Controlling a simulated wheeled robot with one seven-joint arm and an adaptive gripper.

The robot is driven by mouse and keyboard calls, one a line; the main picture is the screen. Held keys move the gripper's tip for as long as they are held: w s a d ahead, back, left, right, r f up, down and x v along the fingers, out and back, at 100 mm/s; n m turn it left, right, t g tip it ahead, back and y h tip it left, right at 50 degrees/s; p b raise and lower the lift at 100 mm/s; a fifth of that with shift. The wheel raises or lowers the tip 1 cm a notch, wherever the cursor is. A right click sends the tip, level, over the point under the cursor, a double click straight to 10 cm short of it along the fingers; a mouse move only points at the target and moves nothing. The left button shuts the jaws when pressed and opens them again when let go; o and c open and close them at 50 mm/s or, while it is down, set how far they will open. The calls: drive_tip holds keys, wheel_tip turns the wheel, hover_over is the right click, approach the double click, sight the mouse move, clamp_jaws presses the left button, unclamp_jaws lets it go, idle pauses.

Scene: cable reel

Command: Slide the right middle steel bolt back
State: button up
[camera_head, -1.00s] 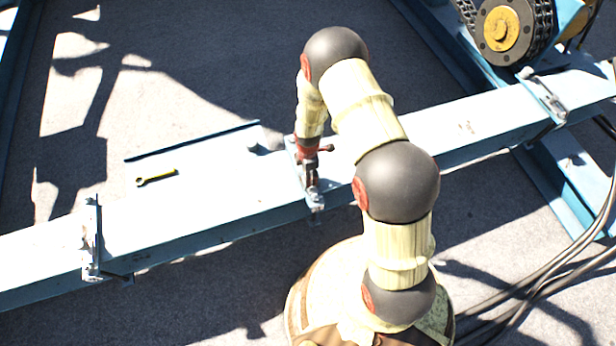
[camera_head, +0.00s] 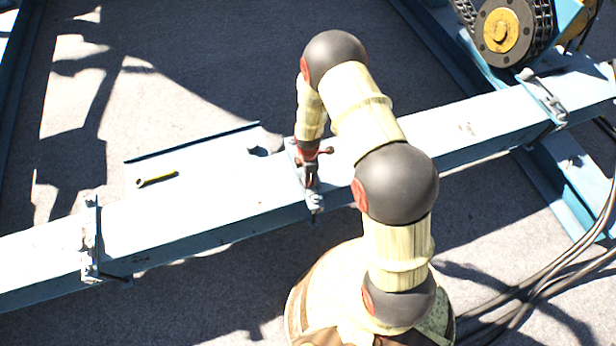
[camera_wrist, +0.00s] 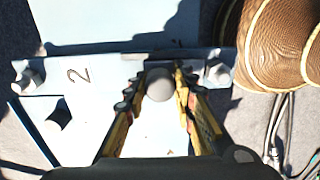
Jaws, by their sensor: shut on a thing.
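My gripper (camera_head: 311,184) is over the middle clamp (camera_head: 316,206) of the long pale-blue beam in the head view. In the wrist view its two yellow-and-black fingers (camera_wrist: 158,92) stand on either side of a grey round bolt head (camera_wrist: 159,85). They are shut on this bolt. The bolt sits at a pale plate (camera_wrist: 100,76) marked with a "2", with a nut (camera_wrist: 30,76) near its left end and another (camera_wrist: 219,74) near its right end. The bolt's lower part is hidden. In the head view the arm and gripper hide most of it.
Other clamps cross the beam (camera_head: 440,130) at left (camera_head: 90,240) and right (camera_head: 543,96). A chain-wound drum (camera_head: 502,30) stands at top right. Dark cables (camera_head: 560,262) run along the lower right floor.

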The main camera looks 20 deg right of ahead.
clamp_jaws()
drive_tip(key=shift+w, duration=0.1)
drive_tip(key=w, duration=0.4)
drive_tip(key=shift+w+b, duration=0.15)
drive_tip(key=shift+b, duration=0.15)
drive_tip(key=shift+w, duration=0.55)
drive_tip(key=o, duration=0.7)
unclamp_jaws()
drive_tip(key=shift+o, duration=1.2)
wheel_tip(320, 180, up, 12)
